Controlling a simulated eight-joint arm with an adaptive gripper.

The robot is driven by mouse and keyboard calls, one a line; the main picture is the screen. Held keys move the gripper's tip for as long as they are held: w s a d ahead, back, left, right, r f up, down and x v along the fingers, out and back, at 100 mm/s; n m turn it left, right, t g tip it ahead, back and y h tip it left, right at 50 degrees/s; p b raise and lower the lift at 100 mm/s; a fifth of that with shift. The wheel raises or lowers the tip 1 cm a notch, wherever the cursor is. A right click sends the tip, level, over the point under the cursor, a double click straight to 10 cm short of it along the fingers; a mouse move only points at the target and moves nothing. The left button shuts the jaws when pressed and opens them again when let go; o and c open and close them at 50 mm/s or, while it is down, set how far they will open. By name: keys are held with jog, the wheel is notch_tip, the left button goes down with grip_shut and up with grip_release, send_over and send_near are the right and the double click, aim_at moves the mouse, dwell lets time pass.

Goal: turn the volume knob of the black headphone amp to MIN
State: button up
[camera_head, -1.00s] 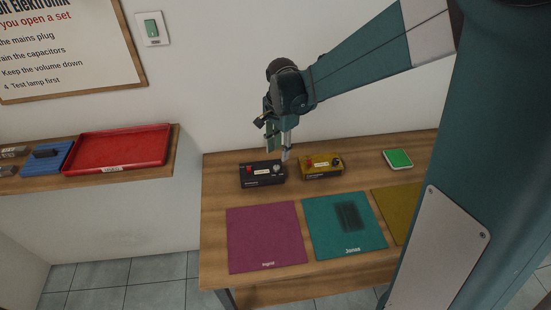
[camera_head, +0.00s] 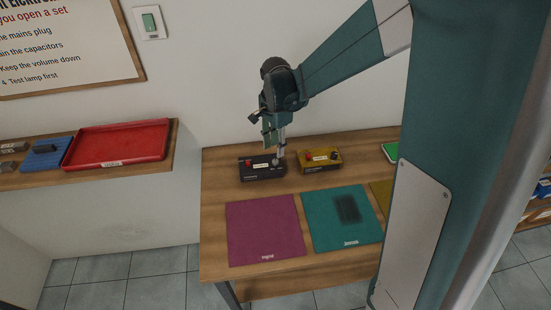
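The black headphone amp (camera_head: 258,174) stands at the back left of the wooden table. It has a red part at its upper left, a pale label, and a small grey knob (camera_head: 275,162) near its right end. My gripper (camera_head: 280,153) points down from above, with its fingertips at or just above the knob. I cannot tell whether the fingers touch the knob or how far apart they are. The knob's pointer and scale are too small to read.
A yellow-brown box (camera_head: 322,167) of similar shape stands close on the right. A magenta mat (camera_head: 264,225) and a teal mat (camera_head: 335,228) lie in front. A green-topped item (camera_head: 391,151) is partly hidden by my arm. A red tray (camera_head: 118,145) sits on the left shelf.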

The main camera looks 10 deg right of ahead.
aim_at(275, 161)
jog(key=shift+f, duration=3.45)
jog(key=shift+c, duration=0.2)
jog(key=c, duration=0.8)
